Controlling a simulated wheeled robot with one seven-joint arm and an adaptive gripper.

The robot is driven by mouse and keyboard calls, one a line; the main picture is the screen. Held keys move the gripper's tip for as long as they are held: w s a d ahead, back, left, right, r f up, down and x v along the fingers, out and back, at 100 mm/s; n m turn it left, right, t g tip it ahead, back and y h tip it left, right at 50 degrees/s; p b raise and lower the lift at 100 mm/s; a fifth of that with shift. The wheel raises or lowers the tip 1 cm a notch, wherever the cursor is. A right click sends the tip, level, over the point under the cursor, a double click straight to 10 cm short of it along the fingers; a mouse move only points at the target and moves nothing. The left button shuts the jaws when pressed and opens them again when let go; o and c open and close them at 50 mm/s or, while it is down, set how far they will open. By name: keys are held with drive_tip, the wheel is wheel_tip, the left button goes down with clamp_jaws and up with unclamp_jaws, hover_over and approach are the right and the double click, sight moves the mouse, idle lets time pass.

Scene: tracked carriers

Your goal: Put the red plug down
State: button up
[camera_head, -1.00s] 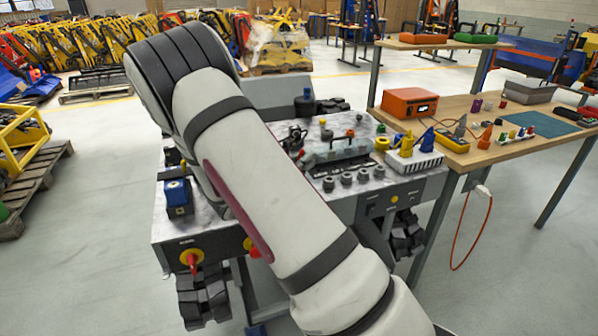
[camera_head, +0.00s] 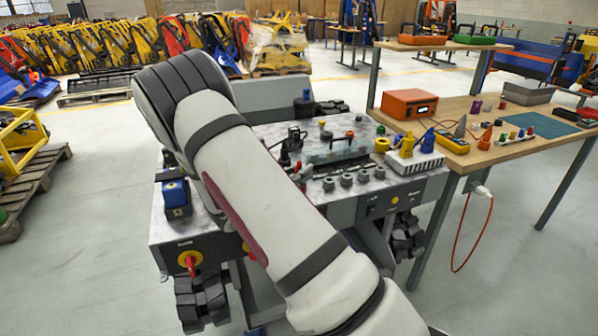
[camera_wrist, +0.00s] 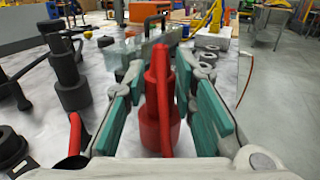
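The red plug (camera_wrist: 152,130) stands upright in the middle of the wrist view, with a stepped round body and a thin red part rising from it. My gripper (camera_wrist: 161,84) has its teal-padded fingers on either side of the plug. A narrow gap shows between the plug and the pads on each side, so the fingers look open around it. The plug's foot appears to be at the grey worktop (camera_wrist: 92,140), but contact is hard to tell. In the head view my arm hides most of the gripper and the plug.
Dark stepped cylinders (camera_wrist: 68,80) stand left of the gripper. A clear-sided box with a handle (camera_head: 340,148) and several grey knobs (camera_head: 346,179) lie beyond. A blue block (camera_head: 176,195) sits at the worktop's left. A wooden bench (camera_head: 490,150) with tools stands right.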

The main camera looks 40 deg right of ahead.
drive_tip(key=shift+o, duration=0.5)
drive_tip(key=shift+r, duration=0.25)
drive_tip(key=a, duration=0.3)
drive_tip(key=s+a, duration=0.1)
drive_tip(key=a, duration=0.3)
drive_tip(key=s+a+p, duration=0.1)
drive_tip(key=a, duration=0.3)
drive_tip(key=shift+a, duration=0.25)
drive_tip(key=shift+s+r, duration=0.15)
drive_tip(key=shift+r, duration=0.15)
drive_tip(key=s+r+m+g+y, duration=0.35)
drive_tip(key=s+r+m, duration=0.25)
drive_tip(key=s, duration=0.4)
drive_tip(key=s+r+m+g+y, duration=0.3)
drive_tip(key=s+r+m+y, duration=0.25)
drive_tip(key=s, duration=0.45)
drive_tip(key=s+a+r+m+t+y, duration=0.2)
drive_tip(key=s+a+m+t+y, duration=0.3)
drive_tip(key=s+a, duration=0.8)
drive_tip(key=s+m+y, duration=0.2)
drive_tip(key=m+y, duration=0.1)
drive_tip(key=shift+s+y, duration=0.35)
drive_tip(key=shift+y, duration=0.05)
